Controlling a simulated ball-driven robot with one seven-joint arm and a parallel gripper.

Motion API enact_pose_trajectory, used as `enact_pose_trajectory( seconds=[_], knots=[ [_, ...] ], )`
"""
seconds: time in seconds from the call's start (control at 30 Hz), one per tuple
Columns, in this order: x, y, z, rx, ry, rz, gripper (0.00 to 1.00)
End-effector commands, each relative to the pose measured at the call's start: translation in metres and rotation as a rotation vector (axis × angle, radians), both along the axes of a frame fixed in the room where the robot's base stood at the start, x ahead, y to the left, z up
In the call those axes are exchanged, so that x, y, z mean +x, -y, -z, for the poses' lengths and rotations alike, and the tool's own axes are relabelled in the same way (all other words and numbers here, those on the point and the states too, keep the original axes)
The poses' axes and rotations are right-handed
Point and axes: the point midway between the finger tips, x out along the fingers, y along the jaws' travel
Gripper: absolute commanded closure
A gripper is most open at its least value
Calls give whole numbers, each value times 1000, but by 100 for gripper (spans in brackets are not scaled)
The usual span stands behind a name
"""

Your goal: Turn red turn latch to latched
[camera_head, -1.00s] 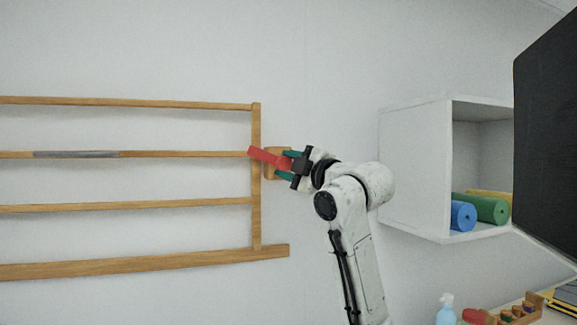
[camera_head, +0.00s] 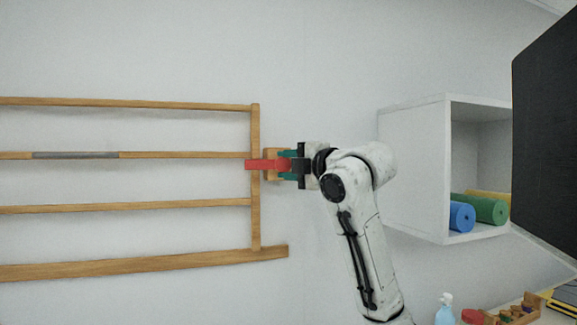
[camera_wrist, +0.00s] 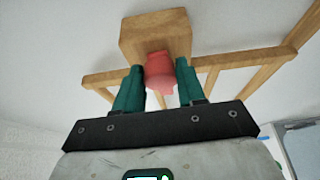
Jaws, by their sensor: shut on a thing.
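The red turn latch (camera_head: 265,165) is a flat red bar on a wooden block (camera_head: 271,154) beside the right upright of the wooden wall rack. It lies about level, its left end across the upright. My gripper (camera_head: 289,165), with green fingers, is at the latch's right part and shut on it. In the wrist view, the red latch (camera_wrist: 166,72) sits between the two green fingers (camera_wrist: 160,88), just below the wooden block (camera_wrist: 156,35). The fingers hide part of the latch.
The wooden rack (camera_head: 256,215) spans the wall at left. A white open shelf (camera_head: 413,170) with rolled mats (camera_head: 486,209) hangs at right. A large dark panel (camera_head: 545,150) fills the right edge. A spray bottle (camera_head: 446,312) stands at the bottom right.

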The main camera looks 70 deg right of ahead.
Motion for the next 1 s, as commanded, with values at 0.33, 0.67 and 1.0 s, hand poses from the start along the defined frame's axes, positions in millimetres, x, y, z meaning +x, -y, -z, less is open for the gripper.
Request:
enact_pose_trajectory(
  seconds=[0.33, 0.67, 1.0],
  knots=[
    [1, 0, 2, 1, -4, -2, 49],
    [0, 0, 1, 0, -1, -1, 37],
    [-33, -16, 2, -3, 2, 2, 37]
  ],
)
